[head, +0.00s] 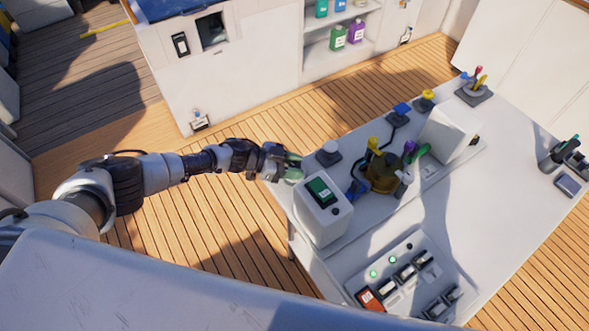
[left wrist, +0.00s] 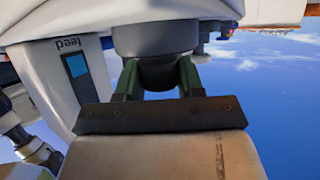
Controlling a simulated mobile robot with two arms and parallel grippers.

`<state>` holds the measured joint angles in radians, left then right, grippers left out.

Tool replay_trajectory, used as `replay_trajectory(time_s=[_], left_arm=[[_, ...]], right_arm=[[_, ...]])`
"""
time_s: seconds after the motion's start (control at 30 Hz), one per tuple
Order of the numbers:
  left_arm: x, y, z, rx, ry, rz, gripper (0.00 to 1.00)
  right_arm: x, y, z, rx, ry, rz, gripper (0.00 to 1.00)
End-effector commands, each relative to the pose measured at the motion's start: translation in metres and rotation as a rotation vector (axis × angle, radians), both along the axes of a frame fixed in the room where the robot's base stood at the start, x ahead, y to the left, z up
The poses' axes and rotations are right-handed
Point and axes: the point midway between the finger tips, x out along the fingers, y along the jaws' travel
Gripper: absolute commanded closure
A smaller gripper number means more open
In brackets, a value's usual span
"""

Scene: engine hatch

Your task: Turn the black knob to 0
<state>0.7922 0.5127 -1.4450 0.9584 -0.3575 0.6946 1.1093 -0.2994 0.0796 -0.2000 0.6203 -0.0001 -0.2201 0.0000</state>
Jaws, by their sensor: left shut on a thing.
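My left gripper (head: 282,166) is at the far-left edge of the white console, beside the white box with a green screen. In the left wrist view its two dark green fingers (left wrist: 160,80) are shut on a dark round piece (left wrist: 160,72) below a wide grey disc (left wrist: 155,38). This dark piece looks like the black knob. The gripper hides it in the head view. No 0 mark or pointer can be read. My right gripper is not in view.
The white box (head: 322,222) stands right of the gripper. A white-topped button (head: 329,151) is just behind it. A brass-coloured fitting (head: 383,172) with coloured handles and a switch panel (head: 405,275) are further right. Wooden deck (head: 190,235) lies open left of the console.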

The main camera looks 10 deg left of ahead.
Motion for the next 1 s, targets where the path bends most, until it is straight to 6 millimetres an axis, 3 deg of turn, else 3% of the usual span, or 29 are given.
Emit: replay_trajectory(time_s=[0.1, 0.4, 1.0], left_arm=[[0.002, 0.001, -0.004, 0.001, -0.005, -0.082, 0.86], [0.001, 0.0, -0.002, 0.001, -0.003, -0.223, 0.86], [0.0, -0.001, 0.0, -0.001, -0.002, -0.267, 0.86]], right_arm=[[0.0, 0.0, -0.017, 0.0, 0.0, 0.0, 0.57], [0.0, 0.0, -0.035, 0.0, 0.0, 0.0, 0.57], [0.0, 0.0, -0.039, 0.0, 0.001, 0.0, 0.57]])
